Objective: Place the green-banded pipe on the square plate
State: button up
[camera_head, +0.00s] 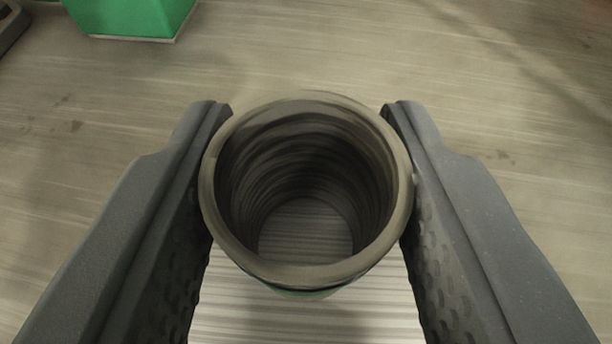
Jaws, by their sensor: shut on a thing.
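The pipe (222,235) is between the two fingers of my gripper (307,165), in the middle of the view. I look down into its open, dark bore from above, and its rim is grey-brown. A sliver of green band shows just below the near rim. Both fingers touch its sides, so my gripper is shut on it. A pale, finely striped surface (310,318) shows below the pipe and through its bore. I cannot tell whether this is the square plate, or whether the pipe touches it.
A green box-like object (130,18) stands on the floor at the upper left. Part of a dark object (12,25) shows at the far upper left corner. The grey-brown floor (480,80) beyond the pipe and to the right looks clear.

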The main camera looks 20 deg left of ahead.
jog(key=o, duration=1.1)
jog(key=shift+s+d+r, duration=0.2)
jog(key=shift+s+r, duration=0.1)
jog(key=shift+s, duration=0.1)
jog(key=v, duration=1.1)
jog(key=shift+f, duration=0.1)
